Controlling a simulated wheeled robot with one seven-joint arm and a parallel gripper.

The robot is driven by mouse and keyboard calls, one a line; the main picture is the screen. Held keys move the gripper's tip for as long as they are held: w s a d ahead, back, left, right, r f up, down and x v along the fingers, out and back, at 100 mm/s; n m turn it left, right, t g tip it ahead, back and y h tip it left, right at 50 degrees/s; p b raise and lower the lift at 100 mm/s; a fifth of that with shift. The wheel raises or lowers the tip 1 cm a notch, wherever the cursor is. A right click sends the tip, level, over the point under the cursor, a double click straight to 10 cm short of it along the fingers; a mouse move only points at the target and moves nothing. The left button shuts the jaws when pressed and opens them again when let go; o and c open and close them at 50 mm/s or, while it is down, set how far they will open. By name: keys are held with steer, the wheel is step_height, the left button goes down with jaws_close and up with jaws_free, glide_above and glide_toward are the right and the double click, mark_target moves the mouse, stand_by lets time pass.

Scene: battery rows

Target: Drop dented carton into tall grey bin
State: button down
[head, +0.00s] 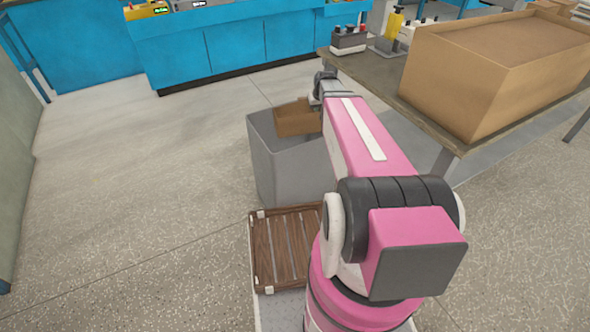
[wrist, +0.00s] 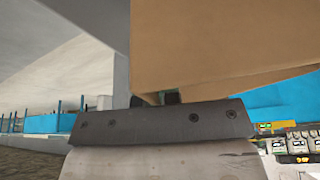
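The dented carton (head: 297,118), a small brown box, is over the top of the tall grey bin (head: 285,165) in the head view. It is slightly tilted, and its lower part overlaps the bin's opening. My gripper (head: 318,92) is at the carton's far right side and partly hidden by my arm. In the wrist view the carton (wrist: 225,45) fills the upper right, right against my gripper (wrist: 157,99). The dark fingertips show at the carton's edge, and the gripper looks shut on it. The bin's inside is hidden.
A work table (head: 425,108) stands to the right, with a large open cardboard box (head: 455,85) and small devices on it. A blue cabinet (head: 235,45) is at the back. A brown slatted tray (head: 262,262) is in front of the bin. The floor to the left is clear.

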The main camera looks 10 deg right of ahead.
steer(key=c, duration=1.2)
jaws_free()
steer(key=shift+c, duration=0.2)
steer(key=v, duration=1)
steer(key=shift+s+r, duration=0.15)
steer(key=shift+r, duration=0.2)
